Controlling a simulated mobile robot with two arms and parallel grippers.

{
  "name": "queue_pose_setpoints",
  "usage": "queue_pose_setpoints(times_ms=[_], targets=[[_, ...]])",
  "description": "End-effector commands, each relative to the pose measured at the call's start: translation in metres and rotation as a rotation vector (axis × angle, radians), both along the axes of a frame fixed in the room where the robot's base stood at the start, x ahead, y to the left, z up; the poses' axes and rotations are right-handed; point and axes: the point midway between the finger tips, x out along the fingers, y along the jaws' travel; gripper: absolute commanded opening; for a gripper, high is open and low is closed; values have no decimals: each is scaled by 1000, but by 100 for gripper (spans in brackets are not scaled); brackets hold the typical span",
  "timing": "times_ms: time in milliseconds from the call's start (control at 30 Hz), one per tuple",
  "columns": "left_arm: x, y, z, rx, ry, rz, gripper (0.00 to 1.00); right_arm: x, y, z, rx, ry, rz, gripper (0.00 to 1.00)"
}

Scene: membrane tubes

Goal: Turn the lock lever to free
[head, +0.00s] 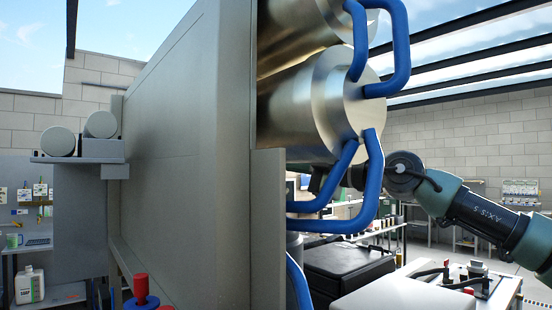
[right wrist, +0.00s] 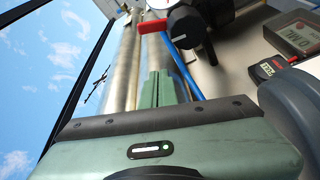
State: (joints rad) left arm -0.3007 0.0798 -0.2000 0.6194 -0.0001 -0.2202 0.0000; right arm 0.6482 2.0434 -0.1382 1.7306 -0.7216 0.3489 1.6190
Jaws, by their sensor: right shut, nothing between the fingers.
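In the right wrist view a red lever (right wrist: 152,26) sticks out to the left from a black round knob (right wrist: 187,24) with a white mark; it looks like the lock lever. My right gripper (right wrist: 157,76) is shut and empty, its green fingers pointing toward the lever with a gap between. In the head view my right arm comes in from the right, and its gripper end is mostly hidden behind the blue handles. The lever cannot be made out in the head view. My left gripper is in neither view.
Large metal tubes (head: 330,103) with blue handles (head: 375,170) stand beside a tall grey panel (head: 180,150). A red knob (head: 140,286) is low in front. In the right wrist view, a digital display box (right wrist: 293,33) and a small red-and-black meter (right wrist: 270,69) sit at the right.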

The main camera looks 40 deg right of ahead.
Motion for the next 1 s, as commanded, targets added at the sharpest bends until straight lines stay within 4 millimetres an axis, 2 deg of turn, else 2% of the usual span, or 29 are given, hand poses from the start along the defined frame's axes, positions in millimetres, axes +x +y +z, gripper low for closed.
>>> queue_pose_setpoints(times_ms=[33, 200, 567, 1000], targets=[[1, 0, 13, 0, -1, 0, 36, 9, 2, 6, 1, 4, 2, 0], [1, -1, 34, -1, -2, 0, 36, 37, 8, 9, 0, 5, 2, 0], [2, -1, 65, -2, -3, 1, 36, 76, 16, 12, 0, 4, 1, 0], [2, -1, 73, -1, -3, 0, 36, 72, -19, -2, 1, -4, 0, 0]])
